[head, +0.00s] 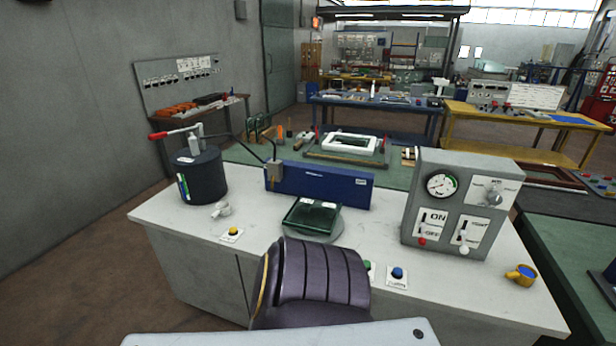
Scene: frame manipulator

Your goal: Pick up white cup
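A small white cup (221,209) lies on the light worktop at the left, in front of the dark cylindrical pot. It appears tipped on its side, though it is too small to be sure. Nothing is touching it from above. Neither of my grippers is in view.
Near the cup are the dark pot (201,178) with a red-tipped lever and a yellow button (233,232).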

